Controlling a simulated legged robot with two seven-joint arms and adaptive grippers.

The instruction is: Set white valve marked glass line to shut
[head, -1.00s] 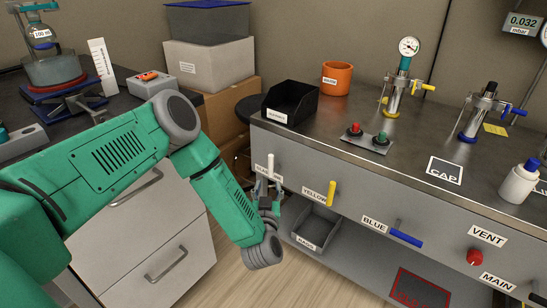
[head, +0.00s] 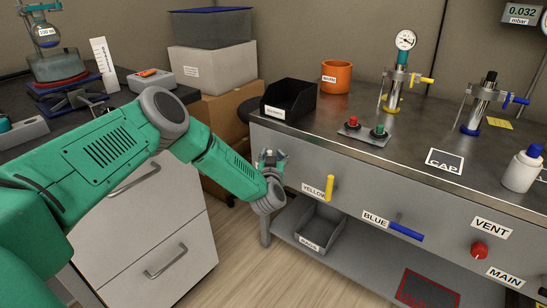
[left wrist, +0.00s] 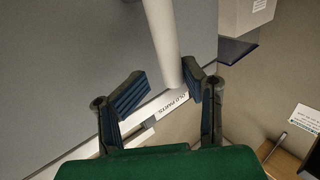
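The white valve handle (left wrist: 162,40) comes down from the top of the left wrist view as a pale rod. Its lower end lies between my left fingers, nearer the right one; contact is unclear. My left gripper (left wrist: 165,88) is open around the rod. In the head view my left gripper (head: 271,157) is at the left end of the bench's front panel and hides the white valve and its label. A white label (left wrist: 170,104) shows behind the fingers, partly covered. My right gripper is not in view.
The yellow handle (head: 330,187) stands upright just right of my gripper. The blue handle (head: 406,232) lies nearly level farther right, with a red knob (head: 480,250) beyond. A grey bin (head: 320,231) sits on the shelf below. A black bin (head: 289,100) stands above on the bench.

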